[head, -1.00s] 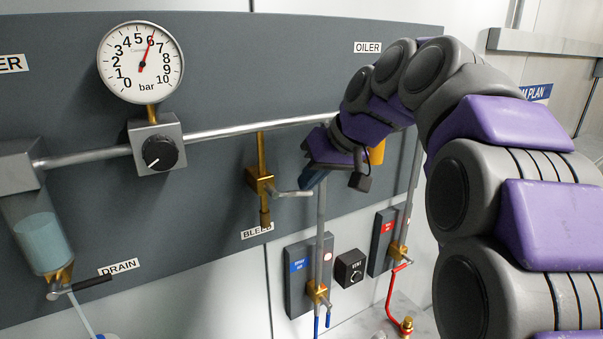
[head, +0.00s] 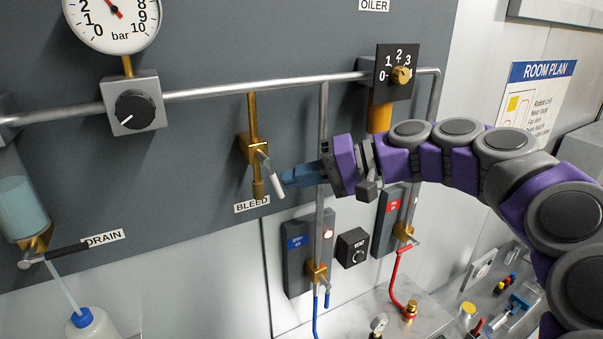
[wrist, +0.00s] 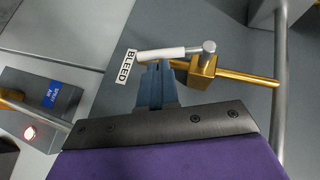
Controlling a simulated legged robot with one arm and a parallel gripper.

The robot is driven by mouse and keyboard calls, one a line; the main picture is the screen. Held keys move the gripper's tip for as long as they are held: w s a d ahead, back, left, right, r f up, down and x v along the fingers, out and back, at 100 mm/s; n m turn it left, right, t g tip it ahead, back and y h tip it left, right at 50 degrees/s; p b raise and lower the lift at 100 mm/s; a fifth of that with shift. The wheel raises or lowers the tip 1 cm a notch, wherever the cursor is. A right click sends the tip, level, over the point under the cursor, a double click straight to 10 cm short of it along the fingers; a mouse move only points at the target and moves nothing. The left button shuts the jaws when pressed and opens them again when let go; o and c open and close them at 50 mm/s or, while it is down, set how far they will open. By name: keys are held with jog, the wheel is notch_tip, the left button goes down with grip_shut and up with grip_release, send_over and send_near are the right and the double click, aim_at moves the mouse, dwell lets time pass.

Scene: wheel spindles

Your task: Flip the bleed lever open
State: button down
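The brass bleed valve (head: 250,148) hangs on a vertical brass pipe above the BLEED label (head: 252,204). Its lever (head: 269,172) has a pale handle and points down and slightly right in the head view. In the wrist view the lever (wrist: 165,53) lies roughly alongside the brass pipe, its free end near the BLEED label (wrist: 127,67). My gripper (head: 284,178) is at the right of the lever, its blue fingers pointing left. In the wrist view my gripper (wrist: 158,66) has its fingers together, tips right at the handle's side; the handle is not between them. Exact contact is unclear.
A grey vertical pipe (head: 322,130) runs close to my gripper. A gauge (head: 110,18) and regulator knob (head: 134,109) are at upper left, and the oiler dial (head: 399,74) is at upper right. A DRAIN lever (head: 68,250) is at lower left. Wall below BLEED is clear.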

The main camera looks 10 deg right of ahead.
jog(key=shift+s+a+f+m+y+b, duration=0.2)
jog(key=shift+a+f+m+y+b, duration=0.25)
jog(key=shift+y, duration=0.3)
jog(key=shift+s+a+f+m+y+b, duration=0.2)
jog(key=shift+a+f+m+y+b, duration=0.25)
jog(key=shift+y, duration=0.3)
jog(key=shift+w+d, duration=0.15)
jog(key=shift+d, duration=0.15)
